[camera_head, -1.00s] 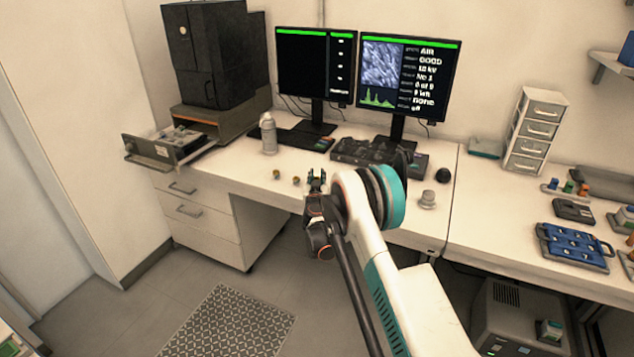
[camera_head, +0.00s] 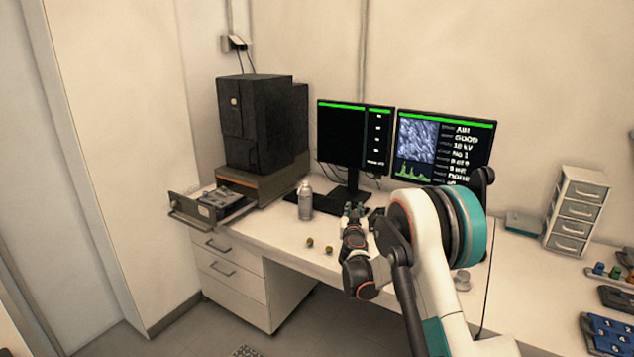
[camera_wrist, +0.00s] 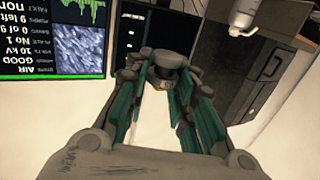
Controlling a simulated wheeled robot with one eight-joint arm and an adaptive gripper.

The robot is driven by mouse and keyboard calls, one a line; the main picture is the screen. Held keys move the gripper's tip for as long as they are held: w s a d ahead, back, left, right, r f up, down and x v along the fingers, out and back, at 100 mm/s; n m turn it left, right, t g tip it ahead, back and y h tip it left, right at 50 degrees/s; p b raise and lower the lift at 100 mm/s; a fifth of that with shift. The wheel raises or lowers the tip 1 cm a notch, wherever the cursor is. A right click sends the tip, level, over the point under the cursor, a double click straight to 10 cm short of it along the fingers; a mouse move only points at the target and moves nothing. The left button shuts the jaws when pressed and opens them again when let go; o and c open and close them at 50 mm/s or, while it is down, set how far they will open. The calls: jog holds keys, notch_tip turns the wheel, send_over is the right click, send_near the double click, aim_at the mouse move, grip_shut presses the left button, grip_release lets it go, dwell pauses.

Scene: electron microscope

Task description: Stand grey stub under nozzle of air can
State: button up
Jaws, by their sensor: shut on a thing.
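My gripper (camera_head: 354,212) is over the desk, to the right of the air can. In the wrist view my gripper (camera_wrist: 167,78) is shut on a small round grey stub (camera_wrist: 174,60), held between the fingertips. In the head view the stub is too small to tell from the fingertips. The air can (camera_head: 305,202) is a pale grey can standing upright on the desk, left of my gripper and apart from it. Part of the air can (camera_wrist: 245,14) shows at the top right of the wrist view; its nozzle is not clear.
The black microscope (camera_head: 260,125) with an open drawer (camera_head: 212,205) stands at left. Two monitors (camera_head: 353,135) stand behind my gripper.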

jog(key=s+r+n+y, duration=0.1)
jog(key=s+r, duration=0.3)
jog(key=s, duration=0.7)
jog(key=s+r+n+y, duration=0.1)
jog(key=s+r, duration=0.3)
jog(key=s, duration=0.8)
jog(key=shift+r+y, duration=0.3)
jog(key=shift+y, duration=0.4)
jog(key=shift+a, duration=0.1)
